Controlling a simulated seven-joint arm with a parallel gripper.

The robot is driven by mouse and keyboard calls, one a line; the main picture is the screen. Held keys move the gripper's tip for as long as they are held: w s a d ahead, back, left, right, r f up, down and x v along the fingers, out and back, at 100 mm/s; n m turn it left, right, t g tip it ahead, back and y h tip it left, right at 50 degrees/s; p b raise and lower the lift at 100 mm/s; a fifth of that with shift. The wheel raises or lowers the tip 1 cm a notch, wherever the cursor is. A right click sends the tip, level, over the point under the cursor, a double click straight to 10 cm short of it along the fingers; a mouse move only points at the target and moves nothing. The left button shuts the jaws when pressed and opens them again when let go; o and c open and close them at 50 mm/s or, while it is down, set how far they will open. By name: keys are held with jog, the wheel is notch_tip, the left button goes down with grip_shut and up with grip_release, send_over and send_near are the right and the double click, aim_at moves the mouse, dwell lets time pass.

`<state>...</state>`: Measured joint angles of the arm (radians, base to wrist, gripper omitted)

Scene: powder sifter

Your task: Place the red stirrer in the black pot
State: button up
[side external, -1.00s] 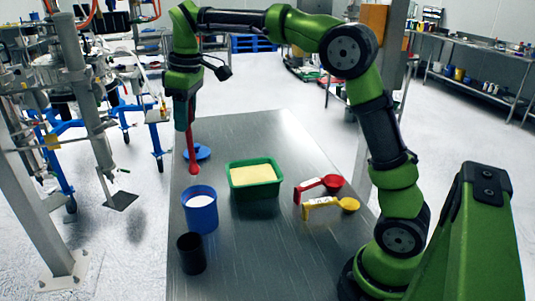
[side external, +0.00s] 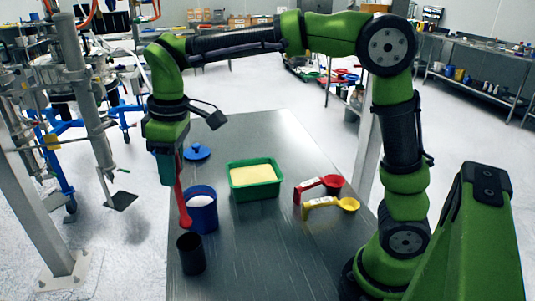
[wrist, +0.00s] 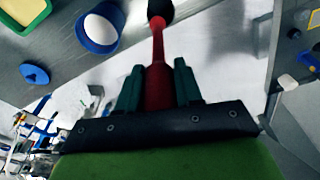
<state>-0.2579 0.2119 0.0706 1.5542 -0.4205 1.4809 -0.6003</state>
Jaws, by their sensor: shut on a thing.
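My gripper (side external: 174,157) is shut on the red stirrer (side external: 183,203), which hangs almost upright with its rounded end down. In the side view the stirrer's lower end shows at the left of the blue container and above the black pot. The black pot (side external: 191,254) stands at the near left of the metal table, its opening up. In the wrist view the stirrer (wrist: 157,65) sits between the fingers (wrist: 157,85), and its far end overlaps a dark round shape, the black pot (wrist: 168,10), at the top edge. The pot's inside is mostly hidden.
A blue container (side external: 203,219) with white powder stands right behind the black pot. A green tub (side external: 255,192) of yellow powder, a blue lid (side external: 197,152), a red scoop (side external: 331,182) and a yellow scoop (side external: 345,204) lie on the table (side external: 290,255).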

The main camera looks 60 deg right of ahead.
aim_at(179, 199)
jog(key=shift+m, duration=0.6)
jog(key=f, duration=0.7)
jog(key=shift+s+a+f, duration=0.2)
jog(key=shift+s+f, duration=0.1)
jog(key=shift+s, duration=0.1)
jog(key=shift+f, duration=2.3)
jog(key=o, duration=1)
jog(key=shift+o, duration=0.2)
